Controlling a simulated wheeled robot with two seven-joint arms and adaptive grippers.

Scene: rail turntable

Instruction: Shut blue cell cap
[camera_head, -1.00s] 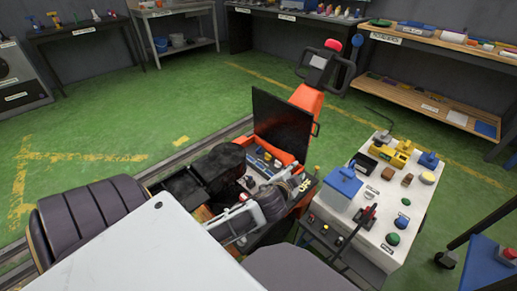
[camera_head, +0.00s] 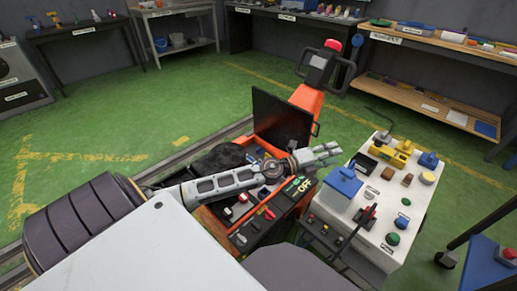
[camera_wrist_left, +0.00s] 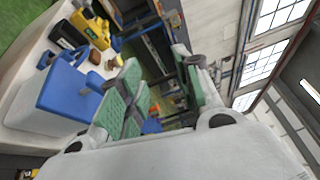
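The orange machine (camera_head: 303,103) has a compartment with its black panel (camera_head: 281,120) standing raised. Inside are small dark, red and white parts. My left arm crosses over it and hides much of the inside, and I cannot make out a blue cell cap there. My left gripper (camera_head: 338,153) is past the compartment's right side, near the white bench. Its fingers are apart and empty; in the left wrist view the green-padded fingers (camera_wrist_left: 160,95) have a gap between them. My right gripper is not in view.
A box with a blue lid (camera_head: 342,182) stands on the white bench (camera_head: 385,208), close to the gripper; it also shows in the left wrist view (camera_wrist_left: 72,90). Yellow, brown and black items stand behind it. A steering handle (camera_head: 328,68) rises behind. Green floor lies open left.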

